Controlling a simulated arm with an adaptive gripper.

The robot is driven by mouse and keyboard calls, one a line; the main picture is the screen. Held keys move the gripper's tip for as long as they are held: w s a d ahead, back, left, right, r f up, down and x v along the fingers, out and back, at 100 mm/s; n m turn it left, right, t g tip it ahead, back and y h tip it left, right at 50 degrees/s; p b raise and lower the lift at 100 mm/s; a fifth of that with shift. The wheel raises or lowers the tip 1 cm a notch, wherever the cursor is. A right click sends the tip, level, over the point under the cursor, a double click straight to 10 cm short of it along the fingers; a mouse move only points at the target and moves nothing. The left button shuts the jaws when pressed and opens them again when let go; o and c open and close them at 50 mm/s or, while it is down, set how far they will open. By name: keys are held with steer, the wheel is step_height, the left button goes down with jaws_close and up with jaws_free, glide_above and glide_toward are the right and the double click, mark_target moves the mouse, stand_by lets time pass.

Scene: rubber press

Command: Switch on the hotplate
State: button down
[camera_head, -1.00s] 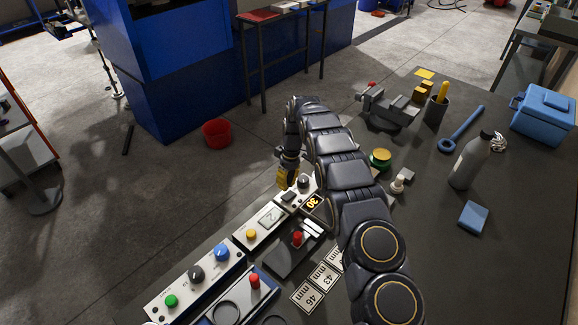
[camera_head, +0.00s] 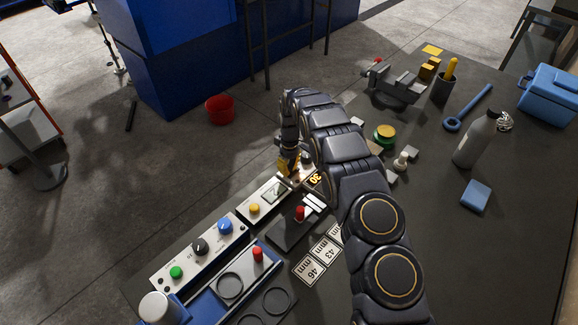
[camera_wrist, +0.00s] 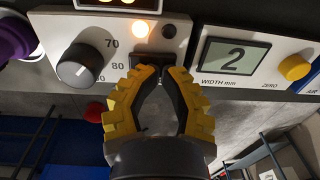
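The hotplate's white control front (camera_wrist: 125,35) shows in the wrist view. It has a grey dial (camera_wrist: 76,66) with numbers around it, a black rocker switch (camera_wrist: 153,60), and a glowing orange-white lamp (camera_wrist: 140,29) above the switch. An orange-lit display (camera_wrist: 88,8) is cut off at the top; it reads 30 in the head view (camera_head: 315,179). My gripper (camera_wrist: 160,72) has yellow ribbed fingers, with tips together right at the switch, seemingly touching it. The tips hide its lower part. In the head view my gripper (camera_head: 289,168) is partly hidden at the control front.
A width gauge (camera_wrist: 237,57) reading 2, with a yellow button (camera_wrist: 294,67), is close right of my fingers. A purple knob (camera_wrist: 12,40) is at left. In the head view, a control box (camera_head: 200,247), red-knobbed press (camera_head: 300,215) and number cards (camera_head: 310,268) stand nearby.

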steer(key=shift+s+f, duration=0.15)
steer(key=shift+f, duration=0.1)
steer(key=shift+w+d+r, duration=0.15)
steer(key=shift+w+d, duration=0.4)
steer(key=shift+d, duration=0.1)
step_height(320, 180, up, 14)
steer(key=w, duration=0.1)
steer(key=shift+w+d, duration=0.2)
steer(key=shift+d, duration=0.25)
steer(key=shift+a+r, duration=0.1)
stand_by(0.3)
steer(key=shift+s+a+r+g+y, duration=0.15)
steer(key=shift+s+r+g+y, duration=0.1)
steer(key=shift+g+y, duration=0.25)
